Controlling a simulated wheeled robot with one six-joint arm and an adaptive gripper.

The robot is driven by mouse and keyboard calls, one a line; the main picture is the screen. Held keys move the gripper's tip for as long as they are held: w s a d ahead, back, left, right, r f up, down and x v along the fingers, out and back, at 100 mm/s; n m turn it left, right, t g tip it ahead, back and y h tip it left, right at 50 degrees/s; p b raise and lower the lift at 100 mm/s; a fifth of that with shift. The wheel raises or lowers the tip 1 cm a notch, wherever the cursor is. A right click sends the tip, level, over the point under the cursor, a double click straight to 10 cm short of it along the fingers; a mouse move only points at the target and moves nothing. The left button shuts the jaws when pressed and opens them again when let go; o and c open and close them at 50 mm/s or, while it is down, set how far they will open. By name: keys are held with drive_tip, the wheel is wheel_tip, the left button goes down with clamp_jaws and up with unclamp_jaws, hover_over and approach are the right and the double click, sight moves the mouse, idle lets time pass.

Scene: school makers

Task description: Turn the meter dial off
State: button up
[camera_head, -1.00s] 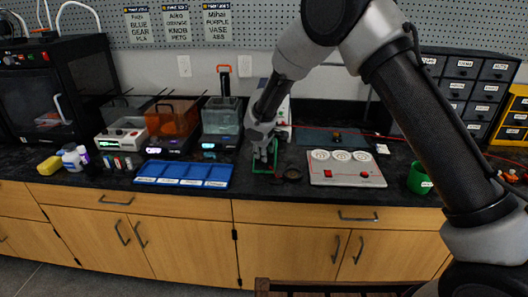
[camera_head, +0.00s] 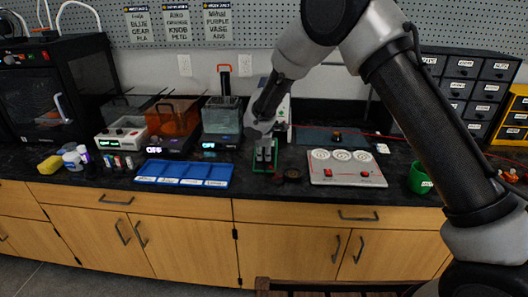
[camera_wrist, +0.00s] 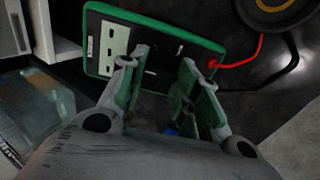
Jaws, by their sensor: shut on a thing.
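The meter is a dark, flat unit with a green rim (camera_head: 255,169), lying on the black counter near its front edge. In the wrist view the green-rimmed meter (camera_wrist: 104,12) fills the upper middle, with a pale panel on its left and a red lead at its right side. My gripper (camera_head: 265,158) points down at the meter. In the wrist view my gripper's fingers (camera_wrist: 162,62) stand on both sides of the dark dial area and are shut on the dial. The fingers and shadow hide most of the dial, so its setting cannot be read.
A dark round object (camera_head: 291,175) lies right of the meter. A grey panel (camera_head: 346,177) with three white discs is further right. A blue tray (camera_head: 183,173) is left. A green cup (camera_head: 419,178) stands far right. A white machine (camera_head: 285,132) stands behind my gripper.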

drive_tip(key=o, duration=1)
drive_tip(key=v, duration=1.2)
drive_tip(key=shift+d, duration=0.1)
